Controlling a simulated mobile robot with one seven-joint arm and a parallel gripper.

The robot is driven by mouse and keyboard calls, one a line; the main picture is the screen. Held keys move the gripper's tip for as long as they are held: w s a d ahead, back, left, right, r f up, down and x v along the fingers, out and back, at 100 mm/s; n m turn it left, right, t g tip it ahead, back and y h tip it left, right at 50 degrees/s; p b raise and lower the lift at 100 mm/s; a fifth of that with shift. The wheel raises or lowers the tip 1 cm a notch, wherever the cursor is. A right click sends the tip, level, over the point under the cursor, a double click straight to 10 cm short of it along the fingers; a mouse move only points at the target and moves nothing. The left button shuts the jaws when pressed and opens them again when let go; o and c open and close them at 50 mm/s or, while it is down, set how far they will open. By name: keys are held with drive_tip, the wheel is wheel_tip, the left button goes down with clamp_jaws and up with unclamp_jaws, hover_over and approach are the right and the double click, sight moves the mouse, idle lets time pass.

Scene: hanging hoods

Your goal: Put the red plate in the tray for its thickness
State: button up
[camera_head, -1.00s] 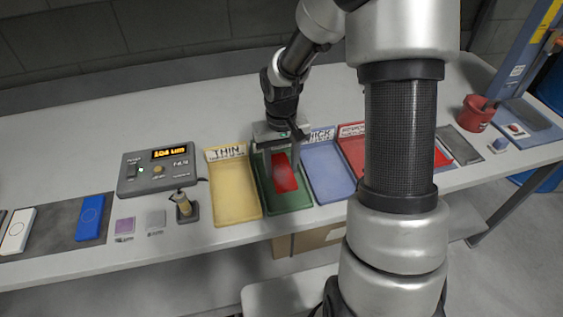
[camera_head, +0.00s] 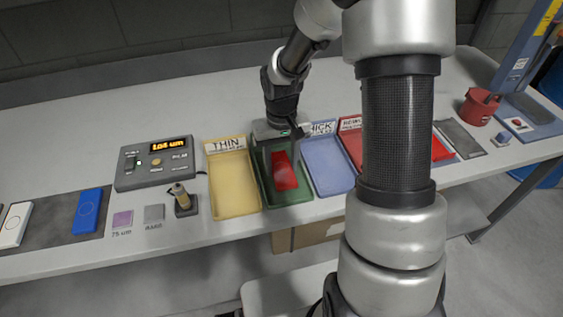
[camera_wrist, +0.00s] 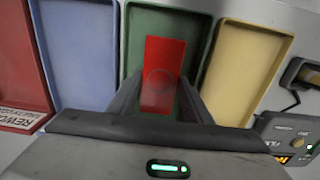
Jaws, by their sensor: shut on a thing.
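The red plate (camera_head: 284,177) is a flat red rectangle. My gripper (camera_head: 281,155) is shut on it, with one finger on each side in the wrist view (camera_wrist: 157,88). The plate is inside the outline of the green tray (camera_head: 302,196), which also shows in the wrist view (camera_wrist: 200,30). I cannot tell whether the plate touches the tray floor. The yellow tray (camera_head: 234,190), labelled THIN, is to the left. The blue tray (camera_head: 327,165), its label partly hidden and ending in "HICK", is to the right. My gripper hides the green tray's label.
A grey gauge box (camera_head: 155,165) with a lit orange display and a small probe stand (camera_head: 184,201) are left of the trays. A red tray (camera_head: 354,150), labelled REWORK, is partly behind my arm. A blue plate (camera_head: 88,210) and white plate (camera_head: 15,228) lie far left.

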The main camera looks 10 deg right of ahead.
drive_tip(key=shift+f+b, duration=0.3)
drive_tip(key=shift+f, duration=0.15)
drive_tip(key=o, duration=1.2)
drive_tip(key=shift+o, duration=0.2)
wheel_tip(320, 180, up, 18)
drive_tip(key=p, duration=0.2)
drive_tip(key=shift+f, duration=0.25)
